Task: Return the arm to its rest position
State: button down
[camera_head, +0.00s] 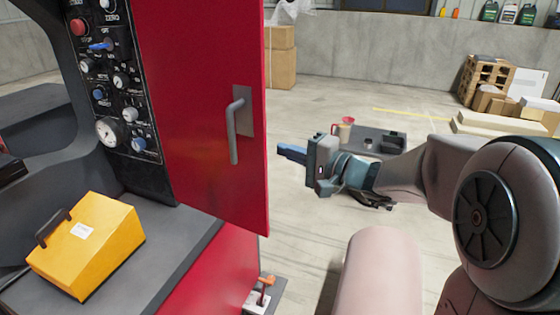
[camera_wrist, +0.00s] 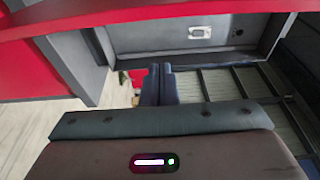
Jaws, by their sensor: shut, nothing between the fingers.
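My gripper (camera_head: 284,152) is in the middle of the head view, just right of the red door's edge. Its blue fingers point left toward the door. In the wrist view, the two fingers (camera_wrist: 159,84) are side by side and closed, with nothing between them. My arm reaches in from the right side of the head view. The red door (camera_head: 212,110) stands upright and has a grey handle (camera_head: 235,130). My gripper is not on the handle. Whether a fingertip touches the door edge cannot be told.
A control panel (camera_head: 117,85) with knobs and gauges is at left. A yellow box (camera_head: 88,245) with a dark handle sits on a grey ledge. A dark tray (camera_head: 368,138) with a red-rimmed cup (camera_head: 345,128) lies beyond my gripper. Boxes (camera_head: 490,102) stand far right. Open floor lies between.

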jog(key=s+d, duration=0.6)
jog(key=s, duration=0.1)
jog(key=s+a+f+n+g+h+p, duration=0.2)
jog(key=s+f+n+g+h+p, duration=0.3)
jog(key=s+g, duration=0.5)
jog(key=s+d+n+t+h+p, duration=0.1)
jog(key=s+d+t+h+p, duration=0.1)
jog(key=s+d+h+p, duration=0.2)
jog(key=s+d+h, duration=0.3)
jog(key=d+h, duration=0.3)
jog(key=shift+f+n+t, duration=0.3)
jog(key=shift+f+t, duration=0.05)
jog(key=shift+t, duration=0.05)
